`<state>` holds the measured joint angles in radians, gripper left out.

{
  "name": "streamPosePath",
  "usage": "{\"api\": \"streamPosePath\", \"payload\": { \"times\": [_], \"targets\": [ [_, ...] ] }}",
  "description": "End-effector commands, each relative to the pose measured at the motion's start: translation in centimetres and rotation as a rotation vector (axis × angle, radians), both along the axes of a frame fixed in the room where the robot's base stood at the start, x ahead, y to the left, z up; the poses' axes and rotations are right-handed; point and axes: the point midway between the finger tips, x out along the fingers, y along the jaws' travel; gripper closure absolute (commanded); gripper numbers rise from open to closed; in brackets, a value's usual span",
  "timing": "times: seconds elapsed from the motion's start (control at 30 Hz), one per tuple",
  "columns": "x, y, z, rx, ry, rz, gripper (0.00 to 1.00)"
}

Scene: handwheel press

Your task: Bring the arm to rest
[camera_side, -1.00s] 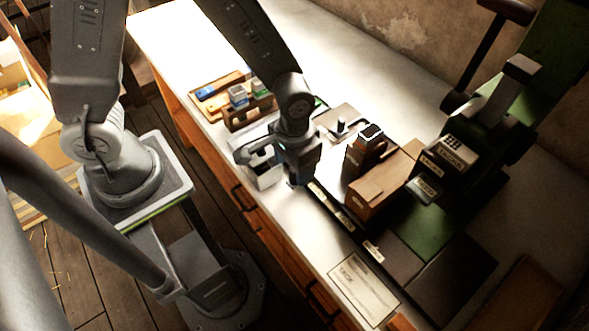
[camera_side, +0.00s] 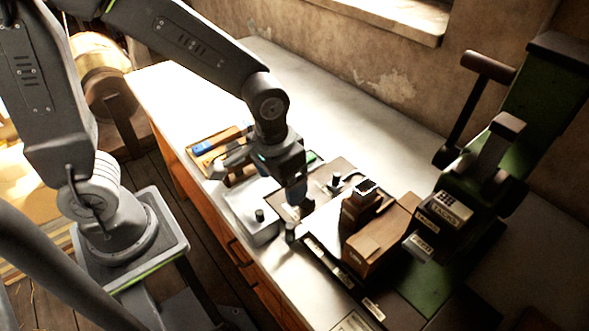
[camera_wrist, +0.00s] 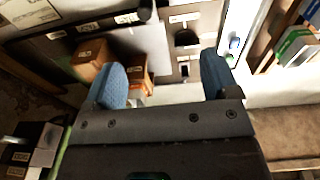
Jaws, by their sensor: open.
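My gripper (camera_side: 300,207) points down over the workbench in the side view, above a dark plate and left of the stepped wooden blocks. In the wrist view my gripper (camera_wrist: 160,78) has its two blue fingertips wide apart, with nothing held between them. The side view does not show clearly how high the fingertips are above the bench.
The green handwheel press (camera_side: 480,190) stands at the right. Wooden blocks (camera_side: 378,238) stand in front of it. A light metal box with a knob (camera_side: 257,222) sits left of my gripper. A wooden tray (camera_side: 217,145) lies behind it. The bench's far side (camera_side: 330,110) is clear.

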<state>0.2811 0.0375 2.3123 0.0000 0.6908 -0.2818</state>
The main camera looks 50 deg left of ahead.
Motion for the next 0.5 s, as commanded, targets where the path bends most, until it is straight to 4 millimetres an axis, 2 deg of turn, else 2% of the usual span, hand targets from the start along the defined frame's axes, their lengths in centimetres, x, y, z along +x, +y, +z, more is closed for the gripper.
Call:
{"api": "streamPosePath", "payload": {
  "times": [0.03, 0.2, 0.33, 0.5],
  "targets": [
    [-0.2, 1.0, 2.0, -0.01, -0.047, 0.006, 0.19],
    [-2.1, 4.0, 7.0, -0.017, -0.171, 0.008, 0.19],
    [-4.1, 6.0, 10.0, -0.007, -0.264, 0.01, 0.19],
    [-6.4, 7.6, 12.1, 0.013, -0.353, 0.009, 0.19]
  ]
}}
